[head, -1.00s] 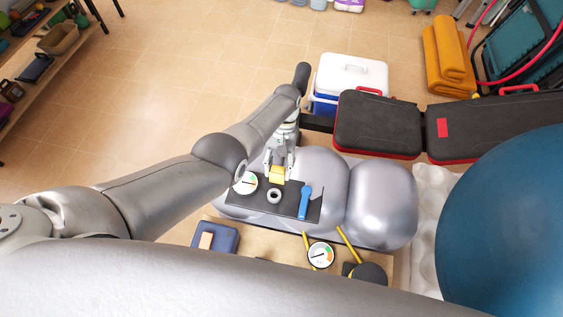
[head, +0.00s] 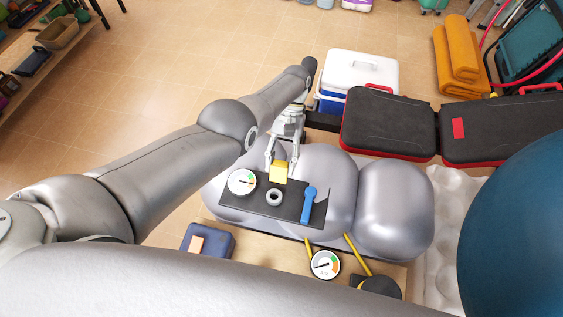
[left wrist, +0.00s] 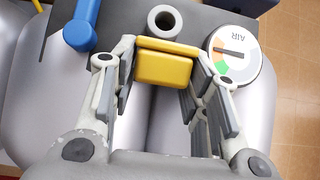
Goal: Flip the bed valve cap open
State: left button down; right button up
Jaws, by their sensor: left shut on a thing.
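The yellow valve cap (head: 279,172) stands at the far edge of the black valve plate (head: 256,207), apart from and behind the round grey valve port (head: 274,197). The plate lies on the silver inflated bed (head: 327,178). My left gripper (head: 281,160) comes down from behind and is shut on the cap. In the left wrist view the cap (left wrist: 164,68) sits between its two fingers, and the open port (left wrist: 165,20) shows beyond it. My right gripper is not in view.
On the plate, a white dial gauge (head: 242,182) is left of the port and a blue lever (head: 308,205) is right of it. A second gauge (head: 325,264) and a blue box (head: 207,241) lie in front.

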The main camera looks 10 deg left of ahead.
pick_arm(q)
jog(key=shift+s+f, duration=0.2)
jog(key=shift+f, duration=0.05)
jog(key=c, duration=0.9)
grip_release()
jog(key=shift+w, duration=0.1)
jog(key=shift+r, duration=0.1)
jog(key=shift+w+r, duration=0.1)
